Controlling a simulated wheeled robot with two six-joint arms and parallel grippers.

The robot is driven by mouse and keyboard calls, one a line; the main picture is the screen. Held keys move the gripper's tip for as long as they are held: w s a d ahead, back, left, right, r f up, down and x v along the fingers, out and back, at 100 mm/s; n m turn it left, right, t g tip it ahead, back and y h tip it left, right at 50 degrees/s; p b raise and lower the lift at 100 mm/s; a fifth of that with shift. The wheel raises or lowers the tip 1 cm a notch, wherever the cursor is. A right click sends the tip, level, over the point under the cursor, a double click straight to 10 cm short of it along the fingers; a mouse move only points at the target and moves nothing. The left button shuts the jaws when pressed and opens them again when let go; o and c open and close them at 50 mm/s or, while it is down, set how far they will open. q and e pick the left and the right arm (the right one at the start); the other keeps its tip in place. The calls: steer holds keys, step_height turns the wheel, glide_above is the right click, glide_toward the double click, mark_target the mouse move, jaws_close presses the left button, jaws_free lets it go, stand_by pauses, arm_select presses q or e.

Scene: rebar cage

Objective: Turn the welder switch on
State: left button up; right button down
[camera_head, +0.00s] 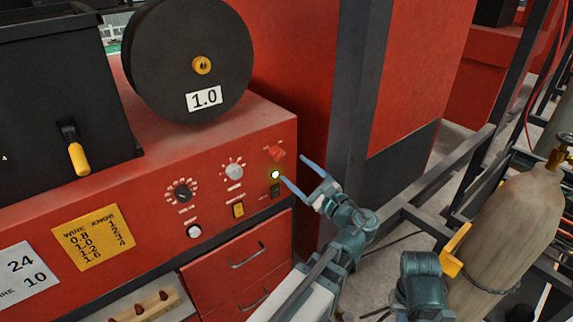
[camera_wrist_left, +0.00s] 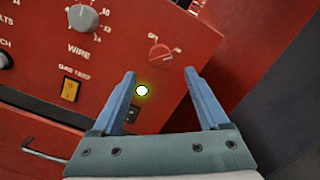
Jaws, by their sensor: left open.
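The red rotary welder switch (camera_head: 275,153) sits at the upper right of the red welder panel (camera_head: 150,192). In the left wrist view the switch (camera_wrist_left: 160,56) is a round red knob with small labels above it, too blurred to read surely. A small round lamp (camera_head: 275,174) below it glows yellow-white; it also glows in the left wrist view (camera_wrist_left: 142,91). My left gripper (camera_head: 294,168) is open and empty in front of the panel's right end. In the left wrist view the switch lies just beyond the gap between the fingertips (camera_wrist_left: 159,72), apart from them.
A grey knob (camera_head: 234,172), a black knob (camera_head: 182,193) and a yellow rocker (camera_head: 238,210) are left of the switch. A black wire spool (camera_head: 180,80) stands above. A dark post (camera_head: 355,100) rises to the right, with a gas cylinder (camera_head: 505,225) farther right.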

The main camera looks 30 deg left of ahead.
arm_select(q)
steer(key=v, duration=0.7)
steer(key=shift+b, duration=0.3)
steer(key=s+a+f+n+g+h, duration=0.1)
steer(key=s+f+n+g+h, duration=0.3)
steer(key=f, duration=0.6)
steer(key=w+a+f+n+g+h, duration=0.1)
steer(key=f+n+g+h, duration=0.1)
steer(key=f+n+h, duration=0.55)
steer(key=s+d+f+g+h+b, duration=0.1)
steer(key=s+d+f+b, duration=0.3)
steer(key=d+f, duration=0.5)
steer(key=s+d+f+h+b, duration=0.4)
steer(key=d+f+b, duration=0.4)
steer(key=d+f, duration=0.2)
steer(key=shift+d+n+g, duration=0.25)
steer(key=shift+n+g, duration=0.1)
steer(key=shift+g, duration=0.05)
